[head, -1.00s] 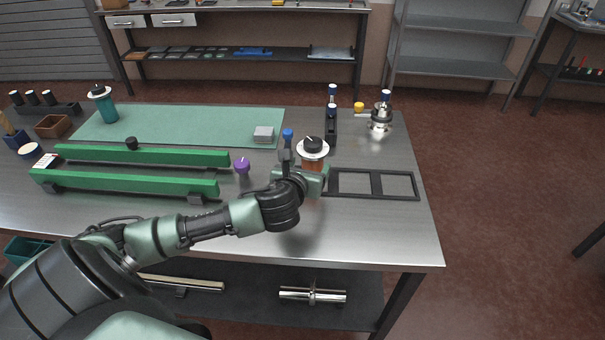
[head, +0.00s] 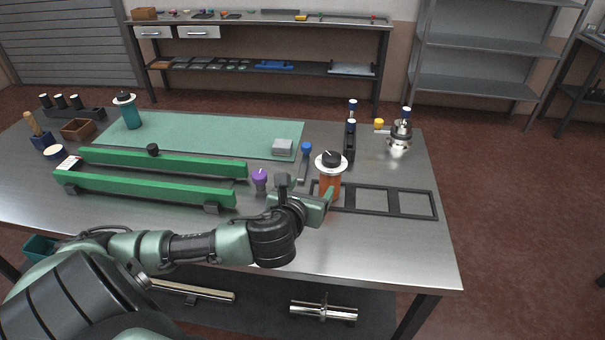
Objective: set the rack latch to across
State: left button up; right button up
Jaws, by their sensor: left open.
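My left gripper (head: 308,194) is open, low over the bench, in front of and partly overlapping an orange canister (head: 329,186) with a white collar and black knob. The canister stands at the left end of a flat black rack (head: 437,206) with open cells. A purple knob (head: 260,176) with a white line stands left of the gripper, apart from it. A blue knob (head: 306,148) on a grey stem stands just behind the gripper. I cannot tell for certain which of these is the rack latch, nor its setting. My right gripper is not in view.
Two green rails (head: 150,190) lie at the left. A teal canister (head: 131,114), a green mat (head: 200,130) with a grey block (head: 282,147), dark blue-topped posts (head: 350,140) and a metal fitting (head: 399,138) stand farther back. The bench's front right is clear.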

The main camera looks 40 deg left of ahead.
aim_at(305, 146)
jog(key=u, duration=1.2)
